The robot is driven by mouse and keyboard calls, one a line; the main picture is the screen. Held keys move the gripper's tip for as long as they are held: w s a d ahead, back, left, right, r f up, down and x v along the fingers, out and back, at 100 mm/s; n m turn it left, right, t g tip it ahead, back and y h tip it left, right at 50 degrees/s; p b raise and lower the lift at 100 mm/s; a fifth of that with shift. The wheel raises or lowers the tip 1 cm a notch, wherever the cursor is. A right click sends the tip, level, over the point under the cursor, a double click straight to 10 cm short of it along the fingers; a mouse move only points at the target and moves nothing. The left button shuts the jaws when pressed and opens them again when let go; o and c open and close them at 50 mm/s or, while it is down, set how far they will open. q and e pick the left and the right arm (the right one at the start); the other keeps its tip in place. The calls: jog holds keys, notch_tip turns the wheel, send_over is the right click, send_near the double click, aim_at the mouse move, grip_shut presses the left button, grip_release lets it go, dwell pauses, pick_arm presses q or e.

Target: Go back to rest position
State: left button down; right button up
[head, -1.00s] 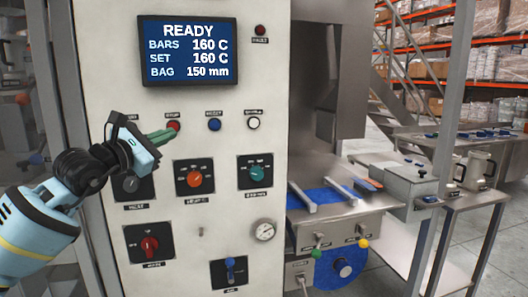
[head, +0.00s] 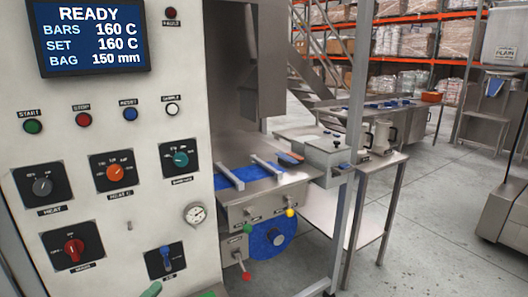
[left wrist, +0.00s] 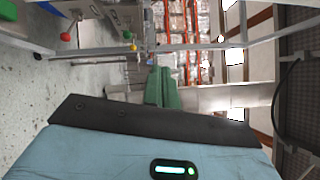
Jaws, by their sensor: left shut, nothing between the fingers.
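My left gripper (head: 152,289) shows only as a green fingertip at the bottom edge of the head view, in front of the lower part of the control panel (head: 130,200). The rest of that arm is out of the head view. In the left wrist view the green fingers (left wrist: 163,88) are together and empty, with open air around them. Another small green patch shows at the bottom edge of the head view, too cut off to identify. I cannot make out my right gripper in either view.
The panel carries a READY screen (head: 90,37), buttons and knobs. Right of it are a blue sealing bed (head: 250,171) and a lever with a red ball (head: 246,276). A steel side table (head: 345,229) stands beyond. Open grey floor (head: 420,240) lies to the right.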

pick_arm(q)
jog(key=s+d+f+n+g+y+p, duration=0.1)
jog(key=s+f+n+g+y, duration=0.4)
jog(key=s+f+n, duration=1.2)
jog(key=s+d+f+n+g, duration=0.1)
jog(key=s+f+n+g, duration=0.1)
jog(key=s, duration=0.6)
jog(key=s+d+f+n+g, duration=0.2)
jog(key=s+f+n, duration=0.2)
jog(key=s+f, duration=0.3)
jog(key=shift+s+d+f+y+p, duration=0.2)
jog(key=shift+s+y+p, duration=0.15)
jog(key=shift+s, duration=0.65)
pick_arm(e)
jog(key=shift+w+r+t, duration=0.3)
jog(key=shift+w+r, duration=0.6)
jog(key=shift+r, duration=0.3)
pick_arm(q)
jog(key=shift+n, duration=0.3)
